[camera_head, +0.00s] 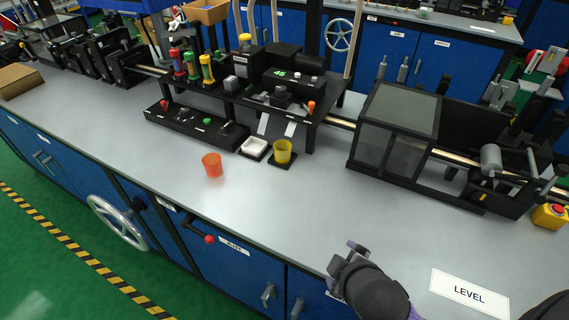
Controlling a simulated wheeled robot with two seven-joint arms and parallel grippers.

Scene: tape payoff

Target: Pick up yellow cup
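The yellow cup (283,152) stands upright on a small black square base (283,164) on the grey bench, in front of the black machine. My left gripper (342,267) is low in the view, over the bench's front edge. It is well apart from the cup, nearer to me and to the right. Its fingers are dark and partly hidden by the wrist, so I cannot tell whether they are open. My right gripper is not in view; only a dark part of mine shows in the bottom right corner.
An orange cup (212,165) stands to the left of the yellow one. A white dish (255,147) sits just left of the yellow cup. A black machine table (270,95) rises behind, and a glazed black housing (397,130) stands right.

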